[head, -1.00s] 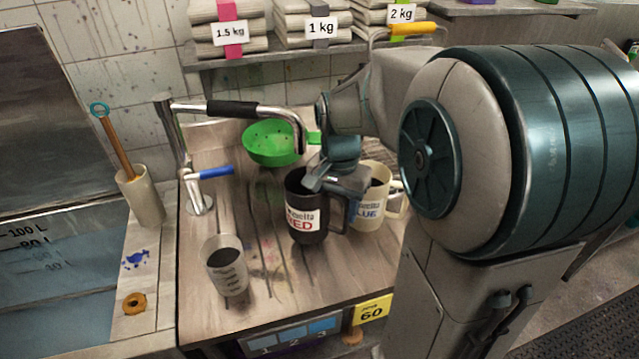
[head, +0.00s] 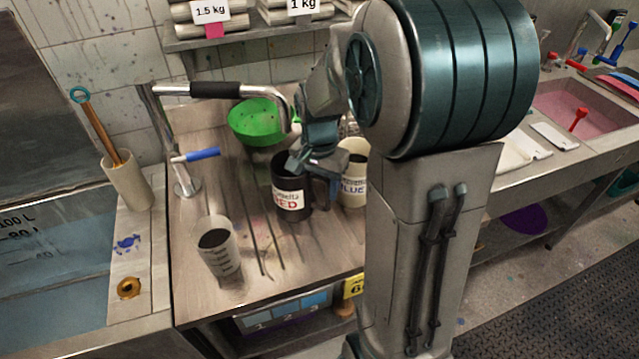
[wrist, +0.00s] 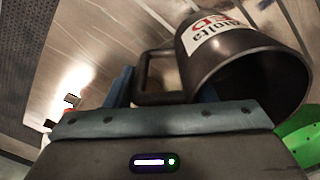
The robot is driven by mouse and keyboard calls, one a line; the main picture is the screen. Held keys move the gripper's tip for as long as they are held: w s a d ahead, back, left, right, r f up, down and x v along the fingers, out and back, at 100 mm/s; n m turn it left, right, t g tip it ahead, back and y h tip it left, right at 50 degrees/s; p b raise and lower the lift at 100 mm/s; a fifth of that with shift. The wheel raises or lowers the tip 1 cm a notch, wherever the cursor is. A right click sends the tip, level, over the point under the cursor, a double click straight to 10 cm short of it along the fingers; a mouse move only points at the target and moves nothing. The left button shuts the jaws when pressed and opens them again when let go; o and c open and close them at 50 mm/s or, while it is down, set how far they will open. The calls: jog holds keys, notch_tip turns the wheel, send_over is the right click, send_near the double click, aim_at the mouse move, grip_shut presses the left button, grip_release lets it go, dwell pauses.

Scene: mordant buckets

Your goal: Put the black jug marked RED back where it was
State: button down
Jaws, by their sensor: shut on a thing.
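The black jug marked RED (head: 291,184) is upright at the worktop, between the tap and a cream jug marked BLUE (head: 354,187). My gripper (head: 318,172) is at its right side, partly hidden by my own arm. In the wrist view the black jug (wrist: 232,75) shows its open mouth and label. Its handle (wrist: 145,78) lies between the two blue fingers of my gripper (wrist: 163,92), which is shut on it. I cannot tell whether the jug's base touches the wood.
A measuring beaker with dark contents (head: 217,252) stands at the front left of the wooden worktop (head: 260,290). A green colander (head: 257,122) is behind. The tap's black-gripped spout (head: 215,89) reaches over the back. A water tank (head: 50,270) is left.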

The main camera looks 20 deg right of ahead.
jog(key=c, duration=0.6)
grip_release()
jog(key=shift+r, duration=0.1)
notch_tip(320, 180, up, 12)
jog(key=shift+f, duration=0.1)
jog(key=shift+s+a+f+n+t, duration=0.65)
jog(key=shift+s+n, duration=0.9)
jog(key=shift+s, duration=0.95)
jog(key=shift+s+a+f+n+t, duration=0.4)
jog(key=shift+s+a+f+n, duration=0.35)
jog(key=shift+s+n, duration=1.25)
jog(key=shift+s+a+f+n+t, duration=0.55)
jog(key=shift+s+f+n, duration=0.4)
jog(key=shift+s, duration=2)
jog(key=shift+r, duration=0.15)
